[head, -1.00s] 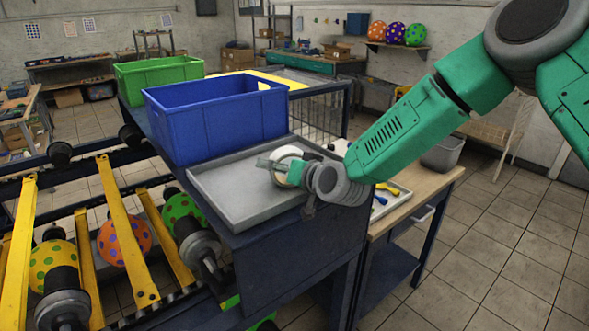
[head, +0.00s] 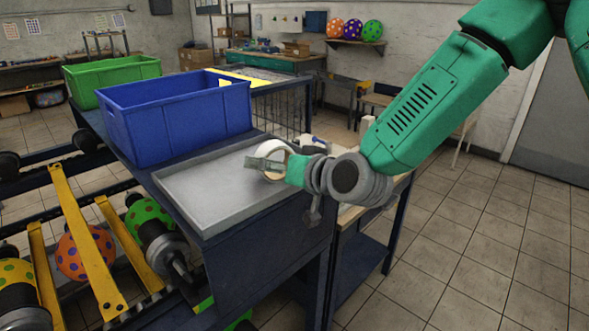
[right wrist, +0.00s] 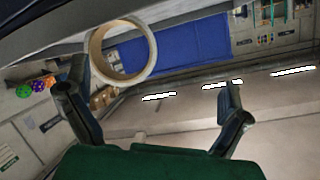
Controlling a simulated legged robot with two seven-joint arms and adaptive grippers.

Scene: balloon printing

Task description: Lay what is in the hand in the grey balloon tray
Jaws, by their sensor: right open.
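The grey balloon tray (head: 190,187) is a shallow rimmed tray on the dark blue stand. My right gripper (head: 264,164) is over the tray's right end, with its arm coming in from the right. A cream tape roll (head: 270,151) is right at its fingers, partly hidden by them. In the right wrist view the fingers are spread wide, and the tape roll (right wrist: 96,45) is by the left finger, not clamped between both. I cannot tell whether the roll touches the tray. My left gripper is not in view.
A blue bin (head: 180,125) stands directly behind the tray, with a green bin (head: 108,78) beyond it. Lower left are yellow bars (head: 88,245) and dotted balloons (head: 85,252). A wooden table (head: 350,212) adjoins the stand on the right. The tray's left and middle are bare.

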